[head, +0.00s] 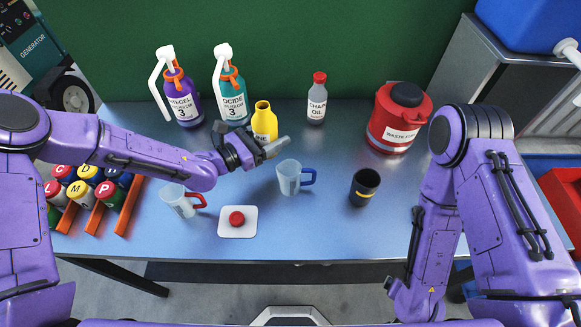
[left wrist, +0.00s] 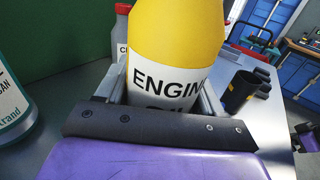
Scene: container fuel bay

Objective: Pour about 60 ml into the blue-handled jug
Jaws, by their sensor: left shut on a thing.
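The yellow engine oil bottle (head: 263,118) stands about upright at the back middle of the bench, its mouth open. My left gripper (head: 262,148) is shut on it from the front. In the left wrist view the bottle (left wrist: 178,45) fills the space between the fingers, its "ENGIN" label partly covered by the gripper. I cannot tell whether its base touches the bench. The blue-handled jug (head: 289,178) is clear, upright, and in front of the bottle to the right. It looks empty.
A red-handled jug (head: 180,200) and a white pad (head: 237,231) with a red cap (head: 236,218) are at front left. A black cup (head: 364,187), a chain oil bottle (head: 317,100) and a waste can (head: 396,120) stand to the right. Two pump bottles (head: 183,100) stand back left.

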